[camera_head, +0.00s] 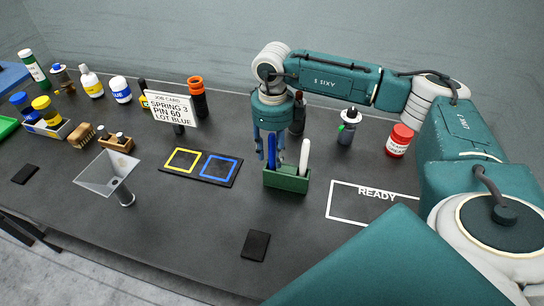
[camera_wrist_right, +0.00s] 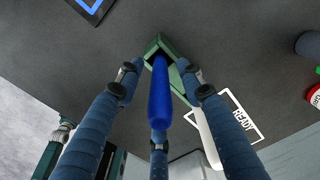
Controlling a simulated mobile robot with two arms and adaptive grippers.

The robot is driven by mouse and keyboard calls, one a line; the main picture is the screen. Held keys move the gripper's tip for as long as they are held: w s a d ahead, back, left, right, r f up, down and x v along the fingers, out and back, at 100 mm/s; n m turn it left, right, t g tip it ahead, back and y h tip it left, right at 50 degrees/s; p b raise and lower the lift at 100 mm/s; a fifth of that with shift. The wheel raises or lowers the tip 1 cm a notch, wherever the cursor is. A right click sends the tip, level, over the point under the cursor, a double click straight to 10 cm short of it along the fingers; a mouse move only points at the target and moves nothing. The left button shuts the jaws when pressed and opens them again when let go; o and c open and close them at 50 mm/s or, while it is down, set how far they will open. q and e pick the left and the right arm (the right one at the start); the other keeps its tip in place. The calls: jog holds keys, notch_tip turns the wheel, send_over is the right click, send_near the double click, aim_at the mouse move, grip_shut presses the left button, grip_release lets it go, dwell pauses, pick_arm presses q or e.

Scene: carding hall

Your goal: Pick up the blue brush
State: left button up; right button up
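The blue brush (camera_head: 271,155) stands upright in a small green holder (camera_head: 287,182) on the dark table, with a white-handled brush (camera_head: 304,155) beside it. My right gripper (camera_head: 270,145) is pointing down over the holder, around the blue brush's handle. In the right wrist view, the blue brush (camera_wrist_right: 160,95) rises between the spread fingers of my right gripper (camera_wrist_right: 158,78), with visible gaps at both sides. The fingers look open. The brush's lower end is hidden in the holder. My left gripper is not in view.
A white READY outline (camera_head: 375,203) lies right of the holder; a board with yellow and blue squares (camera_head: 202,166) lies left. A job card (camera_head: 170,108), dark bottle (camera_head: 347,127) and red-capped jar (camera_head: 398,140) stand behind. A funnel (camera_head: 105,175) is left. The front table is mostly clear.

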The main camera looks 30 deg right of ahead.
aim_at(272, 158)
jog(key=shift+w+f+p, duration=0.15)
jog(key=shift+f+p, duration=0.1)
jog(key=shift+f, duration=0.55)
jog(key=shift+w+f+p, duration=0.1)
jog(key=shift+f+p, duration=0.1)
jog(key=shift+f, duration=0.6)
jog(key=shift+c, duration=0.3)
grip_shut()
jog(key=shift+r, duration=0.15)
